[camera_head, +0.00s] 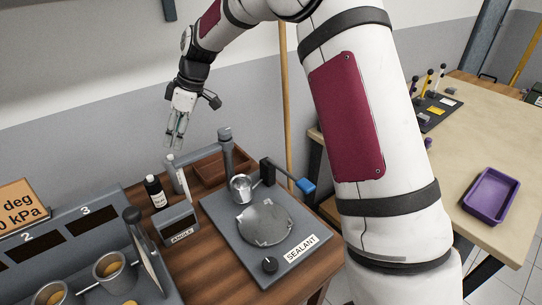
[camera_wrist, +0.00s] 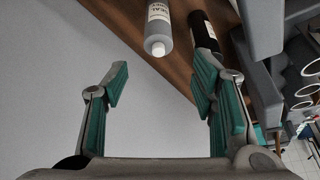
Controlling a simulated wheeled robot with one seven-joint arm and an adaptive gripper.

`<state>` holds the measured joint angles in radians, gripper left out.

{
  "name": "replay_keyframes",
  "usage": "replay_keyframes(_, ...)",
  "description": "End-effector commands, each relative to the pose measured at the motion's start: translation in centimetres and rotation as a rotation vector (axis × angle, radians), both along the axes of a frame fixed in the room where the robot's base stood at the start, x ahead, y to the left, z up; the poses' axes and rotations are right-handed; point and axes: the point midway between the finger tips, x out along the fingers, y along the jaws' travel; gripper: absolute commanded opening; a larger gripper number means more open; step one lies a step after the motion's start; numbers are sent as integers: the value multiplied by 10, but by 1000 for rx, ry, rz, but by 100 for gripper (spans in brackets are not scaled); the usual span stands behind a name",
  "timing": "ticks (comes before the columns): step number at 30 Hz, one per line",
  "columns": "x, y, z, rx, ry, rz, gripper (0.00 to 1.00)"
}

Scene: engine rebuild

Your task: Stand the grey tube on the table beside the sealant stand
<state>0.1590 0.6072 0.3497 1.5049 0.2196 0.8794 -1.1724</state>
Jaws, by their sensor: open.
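The grey tube (camera_head: 179,178) has a pale label and a light cap. It stands roughly upright at the table's back, beside a black bottle (camera_head: 155,192). The sealant stand (camera_head: 223,229) is a grey base with a "SEALANT" plate and round disc, to the tube's right and apart from it. My gripper (camera_head: 177,138) hangs open and empty above the tube. In the wrist view the tube (camera_wrist: 158,28) appears beyond the open fingertips (camera_wrist: 160,84), not between them. The tube's foot is partly hidden in the head view.
A grey block marked "ANGLE" (camera_head: 181,237) stands in front of the bottles. A wooden tray (camera_head: 210,172) lies right of the tube. A blue-tipped handle (camera_head: 305,185) juts from the stand. Cups (camera_head: 112,270) sit at lower left. A purple bin (camera_head: 490,196) rests on another table.

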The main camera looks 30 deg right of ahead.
Motion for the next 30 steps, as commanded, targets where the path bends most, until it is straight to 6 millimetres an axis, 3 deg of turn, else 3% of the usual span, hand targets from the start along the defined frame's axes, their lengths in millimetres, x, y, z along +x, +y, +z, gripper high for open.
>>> replay_keyframes(5,-37,-12,43,-60,-3,-101,52)
replay_keyframes(9,-84,-31,82,-114,-6,-241,52)
replay_keyframes(15,-157,-59,122,-155,-22,-463,52)
replay_keyframes(22,-247,-91,146,-143,-49,-731,52)
replay_keyframes(30,-343,-120,140,-58,-68,-1023,52)
